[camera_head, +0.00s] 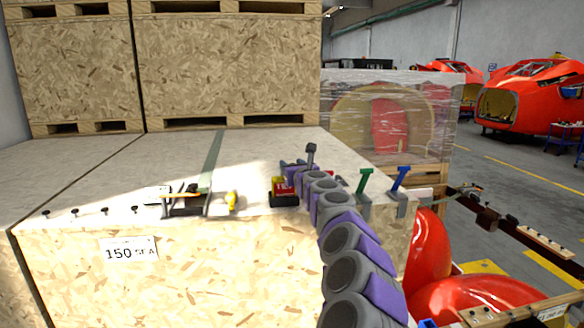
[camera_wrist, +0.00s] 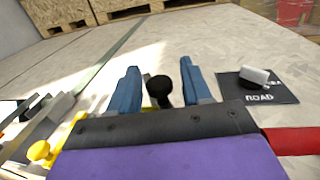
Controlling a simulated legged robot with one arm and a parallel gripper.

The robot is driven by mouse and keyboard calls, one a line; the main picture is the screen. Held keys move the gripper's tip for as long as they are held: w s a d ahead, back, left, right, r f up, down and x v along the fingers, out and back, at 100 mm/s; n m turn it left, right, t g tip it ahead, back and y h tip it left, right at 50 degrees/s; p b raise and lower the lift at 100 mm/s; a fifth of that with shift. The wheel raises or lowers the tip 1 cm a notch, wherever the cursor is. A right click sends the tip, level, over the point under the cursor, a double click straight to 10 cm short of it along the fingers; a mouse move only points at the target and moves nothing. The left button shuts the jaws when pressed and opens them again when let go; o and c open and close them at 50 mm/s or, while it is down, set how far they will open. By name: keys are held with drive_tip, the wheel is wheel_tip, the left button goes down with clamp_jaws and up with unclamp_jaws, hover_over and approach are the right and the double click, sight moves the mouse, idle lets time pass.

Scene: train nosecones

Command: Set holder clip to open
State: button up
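My gripper (camera_wrist: 162,88) has two blue fingers, set apart. In the wrist view a black round knob on a short stem (camera_wrist: 159,88) shows in the gap between them, with space on both sides. I cannot tell if this knob is part of the holder clip; its base is hidden behind my gripper's dark front edge. In the head view my gripper (camera_head: 297,166) is low over the crate top, and a dark upright knob (camera_head: 311,149) stands by it. A green-handled clip (camera_head: 365,180) and a blue-handled clip (camera_head: 401,178) stand on the crate's right edge.
A dark plate marked ROAD (camera_wrist: 258,93) carries a light, black-ended piece (camera_wrist: 255,77). A red-and-black box (camera_head: 284,192), a yellow piece (camera_head: 232,199) and a metal fixture (camera_head: 186,200) sit on the wooden crate (camera_head: 90,260). Stacked crates (camera_head: 228,70) stand behind; the back top is clear.

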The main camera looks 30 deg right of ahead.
drive_tip(key=shift+s, duration=0.25)
drive_tip(key=shift+s+b, duration=0.3)
drive_tip(key=shift+s, duration=0.25)
drive_tip(key=shift+s+a, duration=0.2)
drive_tip(key=shift+s, duration=0.45)
drive_tip(key=shift+s+b, duration=0.45)
drive_tip(key=shift+s, duration=0.25)
drive_tip(key=s+a+b, duration=0.2)
drive_tip(key=s, duration=1.1)
